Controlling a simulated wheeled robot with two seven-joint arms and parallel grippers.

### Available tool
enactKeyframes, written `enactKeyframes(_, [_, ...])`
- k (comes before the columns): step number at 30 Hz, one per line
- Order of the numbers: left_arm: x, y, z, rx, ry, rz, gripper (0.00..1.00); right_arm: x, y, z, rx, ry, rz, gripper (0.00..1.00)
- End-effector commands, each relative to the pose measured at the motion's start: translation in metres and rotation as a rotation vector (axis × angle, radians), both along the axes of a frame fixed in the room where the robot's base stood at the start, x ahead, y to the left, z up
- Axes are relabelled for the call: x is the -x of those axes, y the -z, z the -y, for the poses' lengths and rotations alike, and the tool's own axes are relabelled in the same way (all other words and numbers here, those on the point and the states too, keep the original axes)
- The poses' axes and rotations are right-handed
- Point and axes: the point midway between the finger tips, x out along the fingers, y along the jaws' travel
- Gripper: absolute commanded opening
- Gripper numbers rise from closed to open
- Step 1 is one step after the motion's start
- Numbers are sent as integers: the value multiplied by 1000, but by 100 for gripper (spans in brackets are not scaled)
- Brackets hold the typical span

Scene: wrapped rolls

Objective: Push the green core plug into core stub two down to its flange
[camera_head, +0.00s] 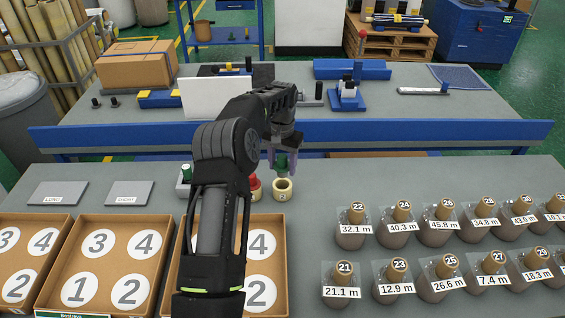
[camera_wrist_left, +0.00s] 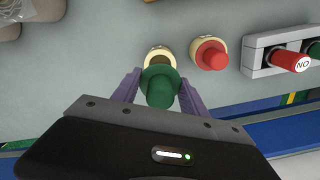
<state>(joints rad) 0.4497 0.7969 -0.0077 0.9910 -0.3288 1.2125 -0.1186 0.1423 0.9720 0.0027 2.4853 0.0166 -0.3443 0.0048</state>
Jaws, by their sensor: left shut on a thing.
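My left gripper (camera_head: 284,168) is shut on the green core plug (camera_head: 281,161). The plug hangs upright between the purple fingers and also shows in the left wrist view (camera_wrist_left: 160,88). Core stub two (camera_head: 283,191), a cream ring with a dark open bore, stands on the near table just below the plug. In the left wrist view the stub's bore (camera_wrist_left: 159,57) shows partly past the plug's edge. The plug appears apart from the stub; its lower end is hidden in the wrist view. My right gripper is not in view.
A neighbouring stub with a red plug (camera_wrist_left: 210,55) stands beside stub two. A grey block with a red "NO" plug (camera_wrist_left: 290,62) is further along. Numbered cardboard trays (camera_head: 103,245) lie at front left. Several wrapped rolls (camera_head: 398,270) stand at right.

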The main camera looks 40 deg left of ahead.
Motion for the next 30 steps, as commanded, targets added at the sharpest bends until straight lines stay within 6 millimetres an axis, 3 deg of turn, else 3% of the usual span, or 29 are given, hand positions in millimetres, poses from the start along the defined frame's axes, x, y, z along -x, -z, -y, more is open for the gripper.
enactKeyframes(3, [0,15,0,0,0,-1,12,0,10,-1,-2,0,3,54])
enactKeyframes(10, [0,29,0,0,0,0,12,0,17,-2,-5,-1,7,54])
enactKeyframes(30, [0,31,0,-1,0,0,12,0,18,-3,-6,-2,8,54])
